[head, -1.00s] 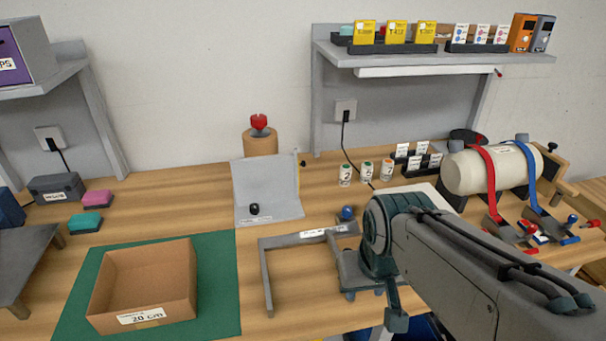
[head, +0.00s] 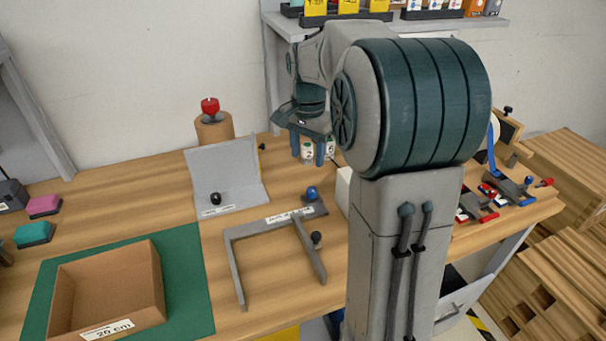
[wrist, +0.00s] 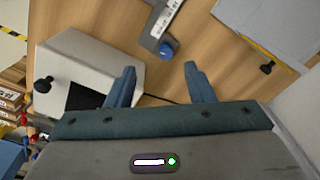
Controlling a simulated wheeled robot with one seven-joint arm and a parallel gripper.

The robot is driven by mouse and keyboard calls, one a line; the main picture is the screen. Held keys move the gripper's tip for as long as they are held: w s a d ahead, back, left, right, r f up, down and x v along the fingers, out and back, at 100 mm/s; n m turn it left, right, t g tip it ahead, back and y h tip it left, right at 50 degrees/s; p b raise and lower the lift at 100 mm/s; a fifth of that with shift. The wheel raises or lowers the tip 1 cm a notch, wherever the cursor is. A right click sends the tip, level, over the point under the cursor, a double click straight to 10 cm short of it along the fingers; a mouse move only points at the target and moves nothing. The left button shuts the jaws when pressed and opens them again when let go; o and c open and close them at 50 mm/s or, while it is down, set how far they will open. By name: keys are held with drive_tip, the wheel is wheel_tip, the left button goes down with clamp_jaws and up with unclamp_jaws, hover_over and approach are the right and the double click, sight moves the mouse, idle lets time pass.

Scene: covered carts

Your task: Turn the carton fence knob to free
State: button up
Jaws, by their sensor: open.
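A grey U-shaped fence (head: 252,230) with a white label lies on the wooden table, right of the green mat. A blue knob (head: 312,193) stands on the plate at its back right corner. A black knob (head: 316,238) shows by its right leg. I cannot read the label or tell the knob's setting. The fence (wrist: 160,22) and blue knob (wrist: 167,48) also show in the wrist view, beyond my fingertips. My gripper (head: 308,156) is open and empty, pointing down above the table behind the fence. The two fingers (wrist: 161,78) are apart, not touching the knob.
An open carton (head: 108,285) sits on the green mat (head: 190,285). A grey angled panel (head: 225,180) stands behind the fence. A white box (wrist: 90,65) is beside my gripper. A shelf (head: 490,28) hangs above.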

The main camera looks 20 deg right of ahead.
sight(312, 189)
drive_tip(key=w+d+f+m, duration=0.1)
drive_tip(key=w+d+m, duration=0.1)
drive_tip(key=w+d, duration=0.15)
drive_tip(key=f, duration=0.9)
drive_tip(key=f+p, duration=0.1)
drive_tip(key=f, duration=0.3)
drive_tip(key=shift+a+f, duration=0.35)
drive_tip(key=shift+f, duration=0.05)
drive_tip(key=shift+w, duration=0.1)
drive_tip(key=c, duration=1)
